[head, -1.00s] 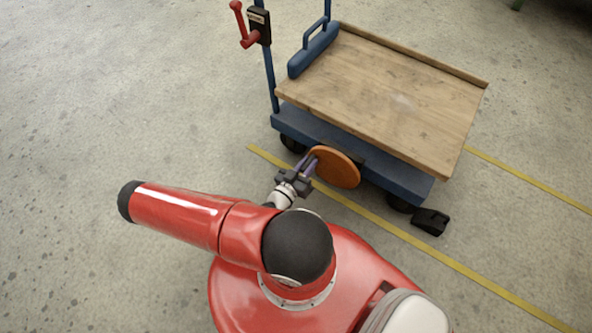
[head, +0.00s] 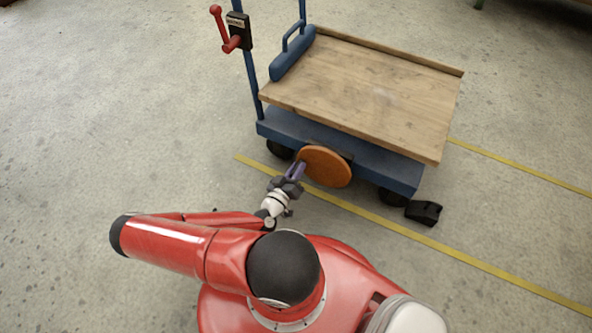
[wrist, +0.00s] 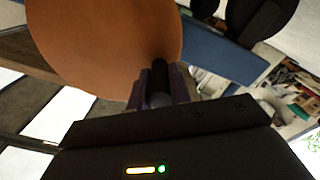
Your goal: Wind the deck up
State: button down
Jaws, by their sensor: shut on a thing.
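A blue cart (head: 275,129) carries a flat wooden deck (head: 375,95), which is empty and sits just above the chassis. An orange disc-shaped wheel (head: 330,168) stands on the cart's near side. My gripper (head: 297,170) is at the left part of the wheel's face. In the wrist view the orange wheel (wrist: 105,40) fills the upper left, and a dark round handle (wrist: 160,76) sticks out from it between my fingers. My gripper is shut on this handle. The fingers hide part of it.
A red lever (head: 217,22) on a black box is fixed to the cart's left post. A black block (head: 424,212) lies on the floor by the cart's right wheel. A yellow line (head: 375,218) runs under the near side. The floor at left is clear.

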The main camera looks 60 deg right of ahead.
jog(key=shift+w, duration=0.3)
jog(key=c, duration=1.4)
grip_release()
jog(key=shift+o, duration=0.5)
jog(key=shift+s, duration=0.1)
jog(key=shift+s, duration=0.1)
notch_tip(320, 180, up, 20)
jog(key=p, duration=0.5)
